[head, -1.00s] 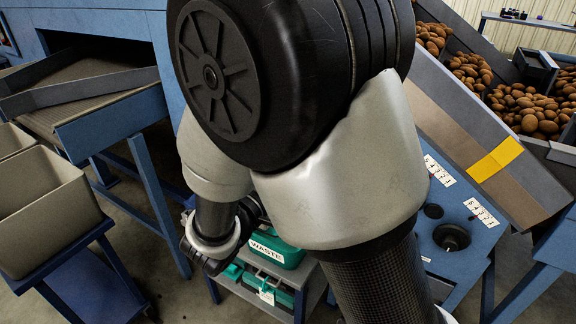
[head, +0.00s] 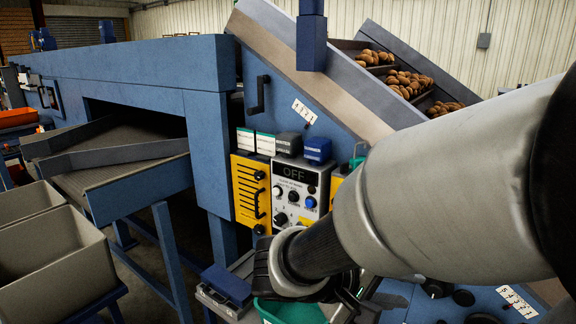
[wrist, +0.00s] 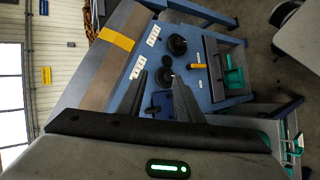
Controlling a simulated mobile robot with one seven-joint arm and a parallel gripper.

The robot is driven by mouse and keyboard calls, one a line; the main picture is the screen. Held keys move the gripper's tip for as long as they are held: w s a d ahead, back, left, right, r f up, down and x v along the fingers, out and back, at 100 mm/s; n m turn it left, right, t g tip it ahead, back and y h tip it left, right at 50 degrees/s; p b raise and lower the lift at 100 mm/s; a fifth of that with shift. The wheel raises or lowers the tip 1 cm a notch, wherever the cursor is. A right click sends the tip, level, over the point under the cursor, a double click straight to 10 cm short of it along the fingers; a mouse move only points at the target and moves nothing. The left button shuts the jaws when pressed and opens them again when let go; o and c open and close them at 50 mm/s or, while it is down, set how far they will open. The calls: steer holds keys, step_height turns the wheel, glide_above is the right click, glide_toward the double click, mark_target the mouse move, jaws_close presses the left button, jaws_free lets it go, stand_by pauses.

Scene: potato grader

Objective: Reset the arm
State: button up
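My arm reaches in from the right edge of the head view, its pale grey link crossing in front of the blue machine (head: 140,65). My gripper (wrist: 159,84) shows in the wrist view with its two dark fingers apart and nothing seen between them. Beyond the fingers is a blue panel (wrist: 215,82) with black knobs and white number labels. In the head view the wrist covers the lower middle, and the fingers are mostly hidden behind it.
A control box (head: 300,190) reading OFF stands behind my wrist, beside a yellow panel (head: 250,192). A teal bin (head: 285,312) is just below the wrist. Grey crates (head: 60,265) stand at the left. Potatoes (head: 408,84) lie in the sloped conveyor at upper right.

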steer(key=s+f+m+g+y, duration=0.1)
steer(key=s+m+g+y, duration=0.15)
steer(key=s+y, duration=0.5)
steer(key=a+r+m+t+y, duration=0.2)
steer(key=a+r+t+y, duration=0.2)
steer(key=a+r, duration=0.2)
step_height(320, 180, up, 20)
steer(key=p, duration=2.1)
steer(key=shift+s+f, duration=0.2)
steer(key=shift+s, duration=0.05)
